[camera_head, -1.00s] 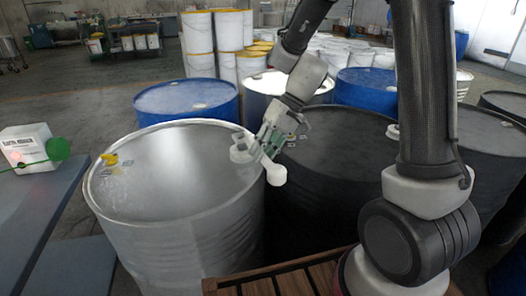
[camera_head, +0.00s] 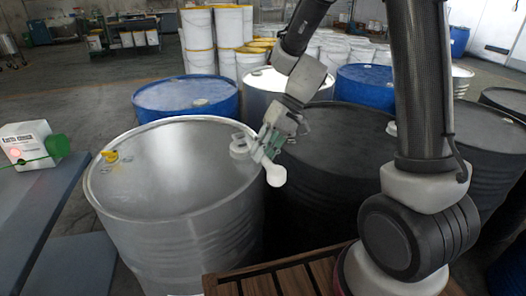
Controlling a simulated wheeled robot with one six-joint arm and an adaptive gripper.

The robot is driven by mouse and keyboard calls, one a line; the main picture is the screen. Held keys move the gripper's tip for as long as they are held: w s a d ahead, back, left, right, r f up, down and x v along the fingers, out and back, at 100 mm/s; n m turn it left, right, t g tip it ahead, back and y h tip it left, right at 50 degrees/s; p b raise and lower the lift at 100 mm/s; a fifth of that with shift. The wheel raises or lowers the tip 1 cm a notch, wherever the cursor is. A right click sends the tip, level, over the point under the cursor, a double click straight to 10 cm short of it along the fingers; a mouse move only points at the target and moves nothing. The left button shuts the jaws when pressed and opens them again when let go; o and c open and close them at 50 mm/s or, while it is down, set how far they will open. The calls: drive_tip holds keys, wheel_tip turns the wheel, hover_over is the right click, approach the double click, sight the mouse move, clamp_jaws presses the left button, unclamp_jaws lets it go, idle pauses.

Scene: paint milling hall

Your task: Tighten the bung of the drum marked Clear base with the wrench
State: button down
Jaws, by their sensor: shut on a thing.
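A silver open-topped-looking drum with a flat bright lid (camera_head: 165,180) stands in front of me, left of centre. A yellow bung (camera_head: 110,157) is at the left of its lid. My gripper (camera_head: 270,143) is over the right rim of this drum, shut on a pale wrench (camera_head: 275,175). The wrench's rounded pale end hangs outside the rim, and its other end lies over the lid near a pale round fitting (camera_head: 239,147). I cannot tell whether they touch. No Clear base marking is readable on any drum.
A dark drum (camera_head: 335,150) stands close on the right, with blue drums (camera_head: 187,95) behind. A grey table (camera_head: 35,205) at left holds a white box (camera_head: 25,140) and a green round thing (camera_head: 57,146). A wooden pallet (camera_head: 280,280) is below my arm.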

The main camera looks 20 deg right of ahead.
drive_tip(key=shift+f, duration=1.1)
idle(0.3)
drive_tip(key=shift+s+a+m+t, duration=0.25)
drive_tip(key=shift+a+m+t, duration=0.35)
drive_tip(key=shift+a+m, duration=0.45)
drive_tip(key=shift+a+m+t, duration=0.4)
drive_tip(key=shift+a+m, duration=0.15)
drive_tip(key=shift+a, duration=0.45)
drive_tip(key=shift+w+a+m+t, duration=0.1)
drive_tip(key=shift+a+m+t, duration=0.3)
drive_tip(key=shift+a+m, duration=0.5)
drive_tip(key=shift+w+a+m+t, duration=0.15)
drive_tip(key=shift+a+m+t, duration=0.2)
drive_tip(key=shift+a, duration=0.25)
drive_tip(key=shift+w+a+m+t, duration=0.15)
drive_tip(key=shift+a+m+t, duration=0.15)
drive_tip(key=shift+a, duration=0.25)
drive_tip(key=shift+a, duration=0.1)
